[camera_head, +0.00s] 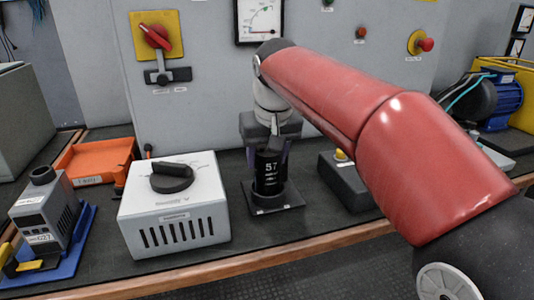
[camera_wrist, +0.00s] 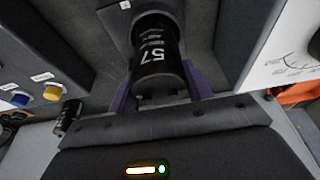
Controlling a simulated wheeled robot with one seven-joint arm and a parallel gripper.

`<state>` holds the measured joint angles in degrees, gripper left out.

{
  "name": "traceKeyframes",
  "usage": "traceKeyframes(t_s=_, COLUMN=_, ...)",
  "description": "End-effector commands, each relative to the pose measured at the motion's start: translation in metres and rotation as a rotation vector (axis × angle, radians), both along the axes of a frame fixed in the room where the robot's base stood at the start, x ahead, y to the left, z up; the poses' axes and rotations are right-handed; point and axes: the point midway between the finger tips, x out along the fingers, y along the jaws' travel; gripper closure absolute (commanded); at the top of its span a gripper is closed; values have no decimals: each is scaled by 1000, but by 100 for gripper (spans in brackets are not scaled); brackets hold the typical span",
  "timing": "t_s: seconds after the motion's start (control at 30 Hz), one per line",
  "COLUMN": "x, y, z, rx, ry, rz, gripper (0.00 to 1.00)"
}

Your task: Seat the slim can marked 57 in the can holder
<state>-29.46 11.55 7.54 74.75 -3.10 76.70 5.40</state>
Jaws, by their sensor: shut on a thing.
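The slim can marked 57 (camera_head: 271,170) is black with white print and stands upright over the can holder (camera_head: 288,203), a dark square plate on the bench. Its lower end meets the holder in the head view; how deep it sits I cannot tell. My gripper (camera_head: 268,150) comes from above, with its purple fingers on either side of the can, shut on it. In the wrist view the can (camera_wrist: 158,55) lies between the two fingers (camera_wrist: 160,80), its 57 facing the camera. The holder plate (camera_wrist: 118,28) shows behind it.
A white box with a black knob (camera_head: 172,205) stands close left of the holder. A dark box with a yellow button (camera_head: 345,178) stands to the right. The grey cabinet (camera_head: 205,90) rises behind. An orange tray (camera_head: 95,160) lies at the left.

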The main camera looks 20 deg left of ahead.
Motion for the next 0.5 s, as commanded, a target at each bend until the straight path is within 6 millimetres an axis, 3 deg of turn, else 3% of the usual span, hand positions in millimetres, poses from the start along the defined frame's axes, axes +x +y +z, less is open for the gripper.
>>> traceKeyframes(t_s=0.5, x=0, y=0, z=-13, rx=1, ry=-2, rz=0, gripper=84)
